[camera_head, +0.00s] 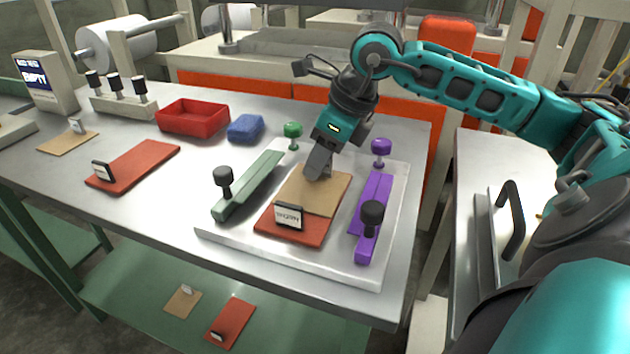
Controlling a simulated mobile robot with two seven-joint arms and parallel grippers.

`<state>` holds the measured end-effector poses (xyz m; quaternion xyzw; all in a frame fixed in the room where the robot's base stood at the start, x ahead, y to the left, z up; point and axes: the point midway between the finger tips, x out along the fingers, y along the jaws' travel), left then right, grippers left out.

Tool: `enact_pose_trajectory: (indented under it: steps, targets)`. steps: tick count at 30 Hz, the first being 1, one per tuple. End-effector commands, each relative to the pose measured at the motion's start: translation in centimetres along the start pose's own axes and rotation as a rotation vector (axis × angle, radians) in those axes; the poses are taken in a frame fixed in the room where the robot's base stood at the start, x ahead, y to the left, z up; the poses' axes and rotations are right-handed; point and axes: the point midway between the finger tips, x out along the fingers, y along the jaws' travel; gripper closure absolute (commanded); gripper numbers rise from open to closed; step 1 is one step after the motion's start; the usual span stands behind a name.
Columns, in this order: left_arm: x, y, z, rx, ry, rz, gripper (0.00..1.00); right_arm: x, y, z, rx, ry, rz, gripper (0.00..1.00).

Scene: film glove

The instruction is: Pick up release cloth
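A flat tan sheet (325,194), which looks like the release cloth, lies on a red plate (313,231) on a pale square board (226,231). A small white label stand (289,215) stands on the front of the red plate. My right gripper (318,172) reaches down from above with its fingertips at the far left part of the tan sheet. I cannot tell whether they touch it, or whether the fingers are open or shut, as they overlap in this view. My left gripper is not in view.
A green bar (250,184) and a purple bar (373,208) with black knobs flank the red plate. Clear tabletop (180,190) lies left of the board.

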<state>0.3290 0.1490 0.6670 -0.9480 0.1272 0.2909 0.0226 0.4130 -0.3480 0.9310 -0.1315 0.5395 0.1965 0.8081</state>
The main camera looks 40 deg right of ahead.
Motion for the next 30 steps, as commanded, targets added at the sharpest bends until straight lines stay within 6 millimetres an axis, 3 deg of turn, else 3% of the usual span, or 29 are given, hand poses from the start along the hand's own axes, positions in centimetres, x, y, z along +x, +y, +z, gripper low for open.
enact_pose_trajectory:
  steps: [2, 13, 30]
  targets:
    - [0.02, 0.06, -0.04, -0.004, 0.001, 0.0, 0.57, -0.01, 0.0, -0.01, 0.0, 0.001, 0.0, 0.64]
    - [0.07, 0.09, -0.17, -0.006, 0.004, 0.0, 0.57, -0.04, 0.02, -0.02, 0.0, 0.001, 0.0, 0.99]
    - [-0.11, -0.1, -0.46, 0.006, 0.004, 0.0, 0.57, -0.82, 0.0, 0.34, 0.0, 0.0, 0.0, 1.0]
